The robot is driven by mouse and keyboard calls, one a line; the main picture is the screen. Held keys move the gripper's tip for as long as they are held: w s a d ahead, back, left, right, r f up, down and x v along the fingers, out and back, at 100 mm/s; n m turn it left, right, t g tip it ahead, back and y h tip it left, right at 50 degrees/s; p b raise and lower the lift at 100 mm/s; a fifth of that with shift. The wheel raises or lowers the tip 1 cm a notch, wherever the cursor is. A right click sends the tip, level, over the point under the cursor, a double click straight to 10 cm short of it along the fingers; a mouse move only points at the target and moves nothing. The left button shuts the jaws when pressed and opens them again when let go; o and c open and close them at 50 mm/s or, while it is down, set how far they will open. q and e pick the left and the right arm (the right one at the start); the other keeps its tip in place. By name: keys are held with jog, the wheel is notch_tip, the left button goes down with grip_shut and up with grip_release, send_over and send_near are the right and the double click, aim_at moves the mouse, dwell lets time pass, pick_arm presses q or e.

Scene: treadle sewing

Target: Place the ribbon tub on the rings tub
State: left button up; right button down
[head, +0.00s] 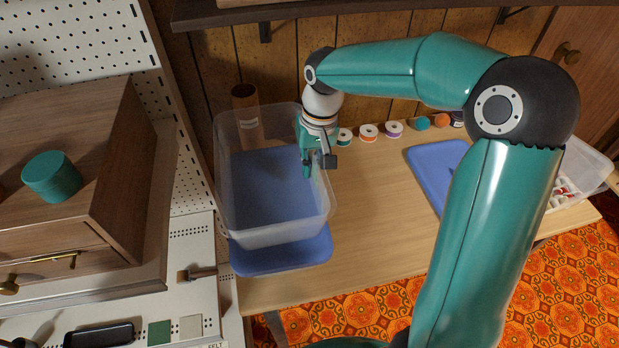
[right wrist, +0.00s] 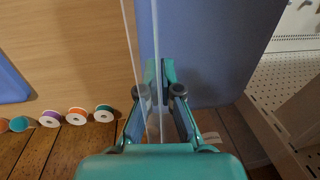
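A large clear tub (head: 235,205), which I take to be the ribbon tub, is at the left end of the wooden table, over a blue mat (head: 283,262). It looks empty; I cannot read its label or tell whether it touches the mat. My right gripper (head: 317,166) points down at its right wall, with a finger on either side. In the right wrist view, the fingers (right wrist: 159,78) are close together with the clear wall between them. Another clear tub (head: 592,160), perhaps the rings tub, is at the far right with small red and white pieces, partly hidden behind my arm.
A second blue mat (head: 430,160) lies bare on the table's right side, partly behind my arm. Several ribbon spools (head: 369,132) line the back edge. A brown cylinder (head: 245,105) stands behind the tub. A wooden cabinet and white pegboard stand left. The table's middle is clear.

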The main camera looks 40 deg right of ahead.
aim_at(310, 179)
jog(key=shift+f, duration=1.9)
jog(key=shift+f, duration=0.2)
jog(key=c, duration=1.3)
grip_release()
jog(key=shift+r, duration=0.1)
jog(key=shift+r, duration=0.1)
jog(key=r, duration=0.7)
jog(key=d+r, duration=0.1)
jog(key=r, duration=0.3)
jog(key=shift+s+d+r+p, duration=0.1)
jog(key=shift+s+p, duration=0.15)
jog(key=shift+p, duration=0.05)
jog(key=shift+r, duration=0.4)
